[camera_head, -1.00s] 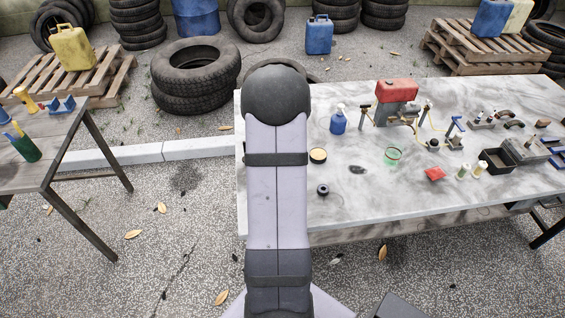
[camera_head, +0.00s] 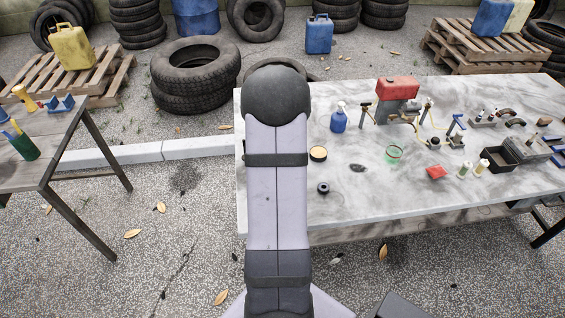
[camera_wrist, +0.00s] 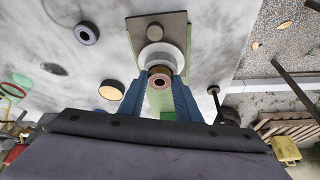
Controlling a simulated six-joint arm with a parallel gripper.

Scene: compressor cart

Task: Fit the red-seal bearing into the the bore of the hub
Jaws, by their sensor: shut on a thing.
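In the wrist view, my gripper (camera_wrist: 160,88) has its two blue fingers shut on a small ring with a reddish-pink face and a dark centre hole, the red-seal bearing (camera_wrist: 160,81). Just beyond it is a pale, round hub (camera_wrist: 175,53) in front of a grey-brown plate (camera_wrist: 175,24). The bearing overlaps the near side of the hub in the picture. I cannot tell whether it touches the hub or enters its bore, which is hidden. In the head view my arm covers the gripper, bearing and hub.
A dark ring (camera_head: 323,188) and a round tin (camera_head: 318,154) lie on the marble-topped table (camera_head: 400,205), right of my arm.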

